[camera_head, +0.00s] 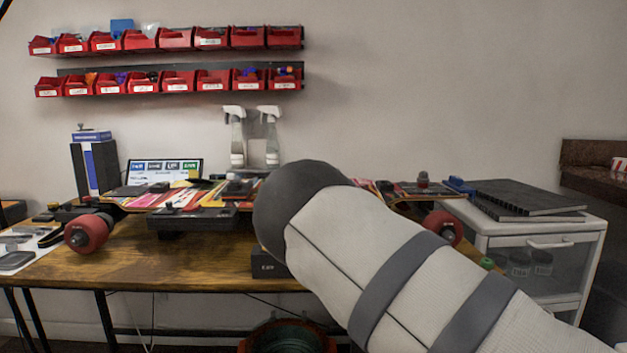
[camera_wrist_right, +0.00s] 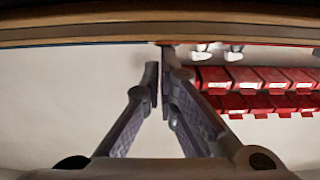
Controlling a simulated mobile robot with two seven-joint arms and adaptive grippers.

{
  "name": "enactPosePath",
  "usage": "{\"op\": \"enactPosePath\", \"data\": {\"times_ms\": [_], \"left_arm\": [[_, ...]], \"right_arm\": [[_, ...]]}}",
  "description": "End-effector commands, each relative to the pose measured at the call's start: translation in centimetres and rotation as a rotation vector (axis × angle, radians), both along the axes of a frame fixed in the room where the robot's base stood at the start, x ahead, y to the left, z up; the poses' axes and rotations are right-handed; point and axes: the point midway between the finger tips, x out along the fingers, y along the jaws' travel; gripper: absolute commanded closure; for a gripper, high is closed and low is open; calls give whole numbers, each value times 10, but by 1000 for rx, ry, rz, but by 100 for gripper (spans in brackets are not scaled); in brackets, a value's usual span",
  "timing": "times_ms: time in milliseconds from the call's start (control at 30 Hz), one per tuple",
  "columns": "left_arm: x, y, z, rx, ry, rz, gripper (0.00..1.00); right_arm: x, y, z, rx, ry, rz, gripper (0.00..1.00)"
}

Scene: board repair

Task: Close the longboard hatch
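The longboard (camera_head: 180,200) lies across the workbench with its colourful face up and red wheels (camera_head: 87,232) near its ends. A flat black panel (camera_head: 205,217) sticks out over its front edge left of my arm; it looks like the hatch, tilted open. My right arm comes in from the lower right and hides the middle of the board and its own gripper in the head view. In the right wrist view my right gripper (camera_wrist_right: 161,75) has its fingertips close together, with nothing seen between them, near a brown edge (camera_wrist_right: 90,28). My left gripper is not in view.
The wooden bench (camera_head: 150,265) carries a small black box (camera_head: 268,264) in front. Spray bottles (camera_head: 237,140) and a screen (camera_head: 165,170) stand behind. Red bins (camera_head: 180,82) hang on the wall. A white cabinet (camera_head: 540,250) stands at the right.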

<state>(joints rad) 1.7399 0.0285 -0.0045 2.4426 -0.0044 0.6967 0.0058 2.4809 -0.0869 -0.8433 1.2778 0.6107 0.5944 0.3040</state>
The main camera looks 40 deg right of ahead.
Motion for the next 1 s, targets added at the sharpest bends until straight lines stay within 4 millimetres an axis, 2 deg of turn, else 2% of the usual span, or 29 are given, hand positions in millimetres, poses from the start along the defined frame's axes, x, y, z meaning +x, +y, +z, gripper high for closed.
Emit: {"op": "enactPosePath", "data": {"times_ms": [33,133,700,867,1000], "left_arm": [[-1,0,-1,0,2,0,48],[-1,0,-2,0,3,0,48],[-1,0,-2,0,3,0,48],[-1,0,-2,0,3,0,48],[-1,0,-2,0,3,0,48]], "right_arm": [[-1,0,-16,15,24,-3,100],[-1,0,-20,17,29,-3,100],[-2,2,-15,11,18,-2,100],[-23,20,-16,11,19,-2,100],[-52,45,-19,11,21,-1,100]]}}
